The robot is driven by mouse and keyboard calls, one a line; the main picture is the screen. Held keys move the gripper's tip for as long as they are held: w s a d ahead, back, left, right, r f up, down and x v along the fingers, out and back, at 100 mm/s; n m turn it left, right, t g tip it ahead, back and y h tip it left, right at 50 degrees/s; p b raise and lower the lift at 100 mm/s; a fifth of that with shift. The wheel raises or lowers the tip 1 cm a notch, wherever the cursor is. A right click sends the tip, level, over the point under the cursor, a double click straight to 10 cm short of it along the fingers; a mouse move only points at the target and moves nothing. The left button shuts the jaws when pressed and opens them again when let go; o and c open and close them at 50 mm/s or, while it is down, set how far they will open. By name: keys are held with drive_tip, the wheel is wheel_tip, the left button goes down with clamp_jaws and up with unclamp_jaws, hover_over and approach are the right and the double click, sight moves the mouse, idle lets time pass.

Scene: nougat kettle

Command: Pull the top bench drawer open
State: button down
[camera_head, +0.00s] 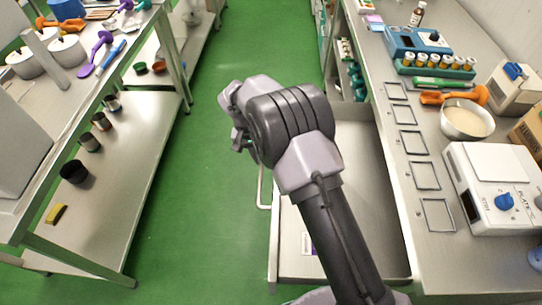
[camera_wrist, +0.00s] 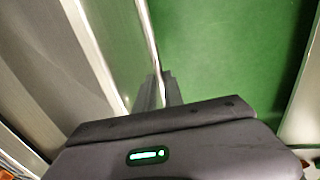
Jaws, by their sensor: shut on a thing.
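The top bench drawer (camera_head: 296,262) stands pulled out from the right-hand bench, with its pale interior visible from above. Its handle (camera_head: 262,190) is a thin metal bar on the drawer's left-facing front. In the wrist view the handle (camera_wrist: 150,35) runs down between my gripper's dark fingertips (camera_wrist: 157,90), and the drawer front's edge (camera_wrist: 92,48) lies to its left. My gripper is shut on the handle. In the head view my wrist and forearm hide the fingers and part of the drawer.
The right bench top carries a white plate device (camera_head: 495,180), a bowl (camera_head: 467,120), square frames (camera_head: 425,175) and a blue device (camera_head: 415,45). A left bench with a lower shelf (camera_head: 110,205) holds several cups. Green floor (camera_head: 190,220) lies clear between the benches.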

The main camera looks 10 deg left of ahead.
drive_tip(key=shift+a, duration=0.3)
drive_tip(key=c, duration=1.5)
unclamp_jaws()
drive_tip(key=shift+o, duration=0.2)
drive_tip(key=shift+r, duration=0.1)
drive_tip(key=a+r+p, duration=0.3)
drive_tip(key=r+p, duration=0.3)
drive_tip(key=r, duration=1.1)
drive_tip(key=shift+s+a, duration=0.15)
drive_tip(key=shift+s, duration=0.2)
